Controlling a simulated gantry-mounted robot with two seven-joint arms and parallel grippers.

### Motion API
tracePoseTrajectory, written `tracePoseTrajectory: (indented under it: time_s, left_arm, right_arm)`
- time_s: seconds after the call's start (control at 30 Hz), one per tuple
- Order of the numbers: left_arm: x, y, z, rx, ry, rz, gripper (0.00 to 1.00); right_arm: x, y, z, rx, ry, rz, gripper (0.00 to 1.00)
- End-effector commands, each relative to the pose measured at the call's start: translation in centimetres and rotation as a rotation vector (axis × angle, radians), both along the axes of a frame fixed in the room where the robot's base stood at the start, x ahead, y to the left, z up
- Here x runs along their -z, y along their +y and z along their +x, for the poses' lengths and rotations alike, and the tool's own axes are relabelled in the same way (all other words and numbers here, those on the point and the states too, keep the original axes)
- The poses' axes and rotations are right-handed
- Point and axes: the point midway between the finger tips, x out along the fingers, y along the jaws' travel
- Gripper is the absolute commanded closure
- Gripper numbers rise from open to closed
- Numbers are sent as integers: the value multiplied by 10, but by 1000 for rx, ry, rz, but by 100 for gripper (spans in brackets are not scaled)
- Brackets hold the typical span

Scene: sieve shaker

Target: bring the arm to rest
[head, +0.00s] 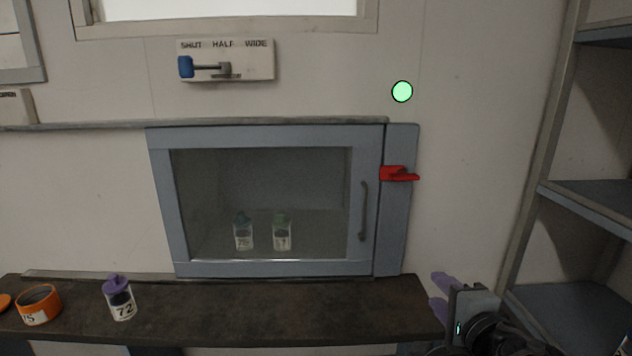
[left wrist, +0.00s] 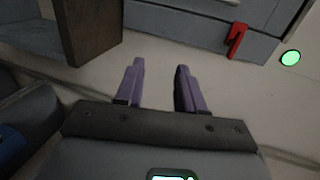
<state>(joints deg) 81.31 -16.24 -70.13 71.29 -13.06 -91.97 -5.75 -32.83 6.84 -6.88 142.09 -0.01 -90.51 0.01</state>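My left gripper (head: 440,292) is at the lower right of the head view, by the right end of the shelf. Its two purple fingers point left and stand apart. In the left wrist view the fingers (left wrist: 160,68) are also apart, with nothing between them. The grey cabinet (head: 160,200) with a glass door is closed, and its red latch (head: 398,174) lies level across the right frame. The red latch also shows in the left wrist view (left wrist: 236,40). My right gripper is not in view.
A dark shelf (head: 250,310) runs below the cabinet. It bears a purple-lidded jar (head: 121,300) marked 72 and an orange ring-shaped container (head: 39,305). Two green-topped jars (head: 281,235) stand behind the glass. A blue-knobbed lever (head: 186,67) and a green disc (head: 402,91) are above. Shelving (head: 590,200) stands right.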

Motion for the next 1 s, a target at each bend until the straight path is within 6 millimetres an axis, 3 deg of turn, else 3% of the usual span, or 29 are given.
tracePoseTrajectory:
  time_s: [0.23, 0.47, 0.77, 1.0]
  left_arm:
    - [107, 21, -3, -25, 268, -71, 62]
    - [204, 44, -38, -57, 536, -194, 62]
    - [304, 90, -112, -165, 852, -405, 62]
    - [365, 156, -194, -351, 1065, -604, 62]
  right_arm:
    - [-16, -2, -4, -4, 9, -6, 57]
    - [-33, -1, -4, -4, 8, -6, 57]
    - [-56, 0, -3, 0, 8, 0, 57]
    - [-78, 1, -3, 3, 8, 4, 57]
